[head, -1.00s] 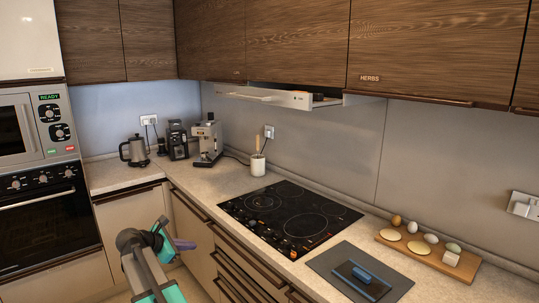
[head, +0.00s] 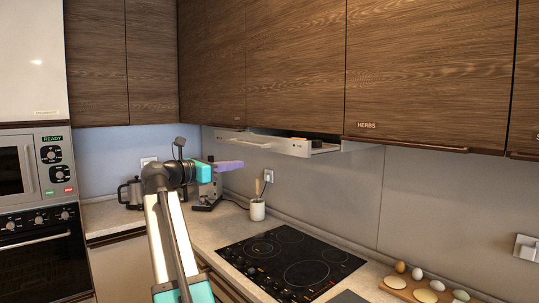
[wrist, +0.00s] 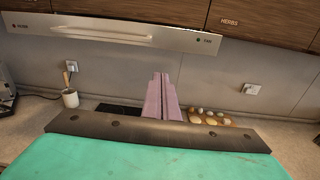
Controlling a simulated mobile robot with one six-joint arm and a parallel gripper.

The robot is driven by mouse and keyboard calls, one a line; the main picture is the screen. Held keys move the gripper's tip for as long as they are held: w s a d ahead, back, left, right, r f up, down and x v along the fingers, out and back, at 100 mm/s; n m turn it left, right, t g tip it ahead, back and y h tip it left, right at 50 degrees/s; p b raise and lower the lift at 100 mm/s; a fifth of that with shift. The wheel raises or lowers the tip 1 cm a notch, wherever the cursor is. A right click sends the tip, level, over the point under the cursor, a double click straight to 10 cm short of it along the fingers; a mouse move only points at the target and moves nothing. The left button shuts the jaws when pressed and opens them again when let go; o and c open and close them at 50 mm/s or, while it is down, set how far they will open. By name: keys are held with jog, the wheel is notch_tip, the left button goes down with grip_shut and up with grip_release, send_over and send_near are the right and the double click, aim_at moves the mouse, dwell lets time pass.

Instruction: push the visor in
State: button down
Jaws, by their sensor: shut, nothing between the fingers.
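The visor (head: 275,144) is the metal pull-out front of the hood under the wall cabinets. It stands out from the cabinet line, with its upper side partly showing. In the wrist view the visor (wrist: 120,33) spans the upper left, with a long bar handle on its front face. My gripper (head: 241,165) is shut and empty, left of the visor and slightly lower in the head view. In the wrist view my gripper's mauve fingers (wrist: 160,77) point forward, below the visor's right part, apart from it.
A black hob (head: 290,257) lies in the counter below. A utensil pot (head: 257,210), a coffee machine (head: 207,190) and a kettle (head: 131,193) stand toward the corner. A board with eggs (head: 403,286) is at the right. The wall cabinets (head: 295,65) hang above.

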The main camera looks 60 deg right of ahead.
aim_at(279, 152)
jog(key=shift+s+r+g, duration=0.15)
jog(key=shift+s+r, duration=0.2)
jog(key=shift+r, duration=0.3)
jog(key=shift+s+r+g, duration=0.15)
jog(key=shift+s+r, duration=0.2)
jog(key=shift+r, duration=0.25)
jog(key=shift+d, duration=0.2)
jog(key=p+x, duration=0.5)
jog(key=x, duration=0.8)
jog(key=shift+s+d+r, duration=0.1)
jog(key=shift+d+r, duration=0.05)
jog(key=shift+d, duration=0.2)
